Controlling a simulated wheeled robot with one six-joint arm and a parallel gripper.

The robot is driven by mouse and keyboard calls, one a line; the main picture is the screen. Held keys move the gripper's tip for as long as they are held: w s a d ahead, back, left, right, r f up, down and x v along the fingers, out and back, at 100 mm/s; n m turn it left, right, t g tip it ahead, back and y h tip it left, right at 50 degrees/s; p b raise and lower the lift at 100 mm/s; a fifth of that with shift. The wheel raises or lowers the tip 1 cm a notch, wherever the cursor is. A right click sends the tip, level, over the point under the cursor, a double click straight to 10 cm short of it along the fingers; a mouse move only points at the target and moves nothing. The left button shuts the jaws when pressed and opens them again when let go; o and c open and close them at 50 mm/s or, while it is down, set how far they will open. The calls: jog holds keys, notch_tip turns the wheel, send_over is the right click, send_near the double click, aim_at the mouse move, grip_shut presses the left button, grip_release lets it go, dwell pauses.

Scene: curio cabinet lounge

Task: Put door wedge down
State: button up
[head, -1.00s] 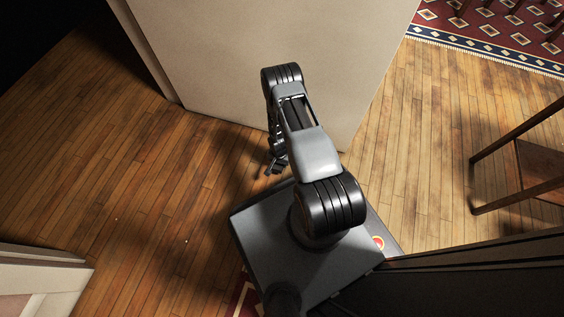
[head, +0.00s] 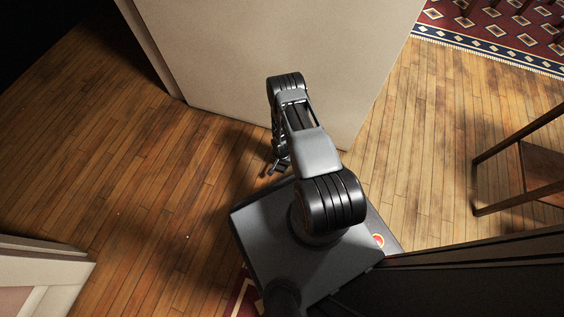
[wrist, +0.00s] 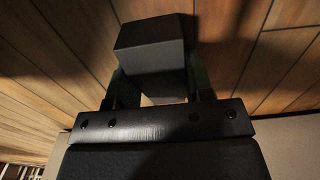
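The door wedge (wrist: 152,52) is a dark grey, angular block in the wrist view. It sits between the two fingers of my gripper (wrist: 158,85), which press on its left and right sides. Wooden floor shows behind it. In the head view my gripper (head: 277,168) hangs down beside the front of my base, in shadow over the floor. The wedge cannot be made out in the head view.
A large pale panel (head: 260,60) stands just beyond my arm. Open wooden floor (head: 130,190) lies to the left. A wooden chair or table (head: 525,165) stands at right. A patterned rug (head: 500,35) lies at the upper right. A pale panelled piece (head: 40,280) is at the lower left.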

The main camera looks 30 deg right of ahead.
jog(key=o, duration=0.4)
jog(key=shift+o, duration=0.2)
jog(key=shift+r, duration=0.1)
jog(key=w+a+r+n+p, duration=0.1)
jog(key=w+r+p, duration=0.1)
jog(key=r, duration=1.2)
jog(key=w+a+r+n+t+p, duration=0.1)
jog(key=w+r+n+p, duration=0.15)
jog(key=r, duration=1.15)
jog(key=w+a+r+n+p, duration=0.1)
jog(key=r+p, duration=0.2)
jog(key=r, duration=1.2)
jog(key=s+a+r+n, duration=0.2)
jog(key=s+r, duration=0.5)
jog(key=r, duration=0.2)
jog(key=s+a+r+n+t, duration=0.1)
jog(key=s+a+r+n, duration=0.2)
jog(key=s+r, duration=0.5)
jog(key=shift+s+a+r+t, duration=0.2)
jog(key=shift+r+t, duration=0.1)
jog(key=shift+r, duration=0.75)
